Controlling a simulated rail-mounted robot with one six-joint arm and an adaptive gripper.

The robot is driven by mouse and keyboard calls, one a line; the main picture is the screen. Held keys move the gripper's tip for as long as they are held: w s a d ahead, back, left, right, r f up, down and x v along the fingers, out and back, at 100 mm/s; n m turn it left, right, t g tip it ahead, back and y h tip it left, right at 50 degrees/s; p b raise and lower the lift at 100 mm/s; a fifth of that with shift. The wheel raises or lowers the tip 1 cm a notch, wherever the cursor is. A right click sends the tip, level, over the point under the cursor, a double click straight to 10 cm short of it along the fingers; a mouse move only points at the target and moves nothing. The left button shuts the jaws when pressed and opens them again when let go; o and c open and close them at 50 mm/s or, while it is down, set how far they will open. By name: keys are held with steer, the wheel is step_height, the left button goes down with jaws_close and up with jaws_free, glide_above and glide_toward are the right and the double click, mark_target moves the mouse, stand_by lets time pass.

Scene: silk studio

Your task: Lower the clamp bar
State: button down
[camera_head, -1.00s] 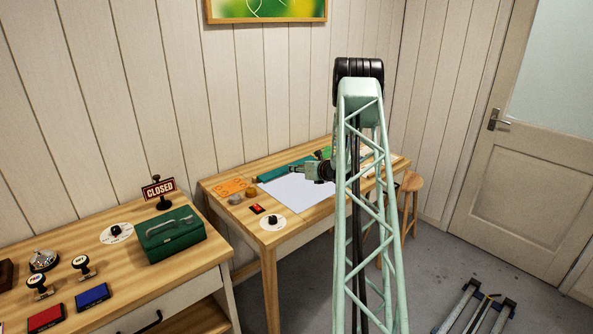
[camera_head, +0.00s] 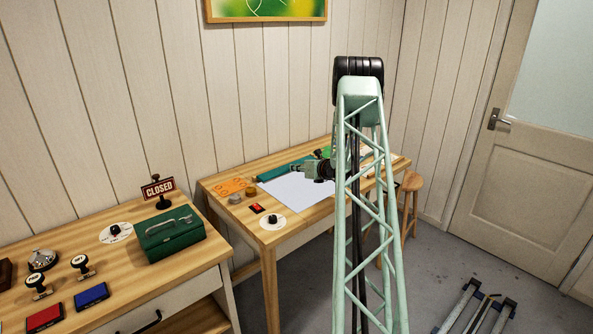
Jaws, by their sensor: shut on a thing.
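The teal clamp bar (camera_head: 283,168) lies along the back edge of a white sheet (camera_head: 293,192) on the far wooden table. Its right part is hidden behind my arm. My gripper (camera_head: 309,170) is over the right part of the sheet, at the bar. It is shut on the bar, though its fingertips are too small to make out. Whether the bar touches the sheet cannot be told from here.
On the far table, an orange piece (camera_head: 231,187), small round pots (camera_head: 235,199), a red switch (camera_head: 256,208) and a dial (camera_head: 273,222) stand left and front of the sheet. A green toolbox (camera_head: 170,235) is on the near table. A stool (camera_head: 411,190) stands to the right.

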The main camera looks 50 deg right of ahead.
steer(key=shift+w+r, duration=0.15)
steer(key=shift+r, duration=0.35)
steer(key=c, duration=2.6)
jaws_free()
steer(key=shift+f, duration=0.1)
steer(key=shift+v, duration=0.75)
steer(key=v, duration=1)
steer(key=shift+s+a, duration=0.1)
steer(key=shift+s, duration=0.15)
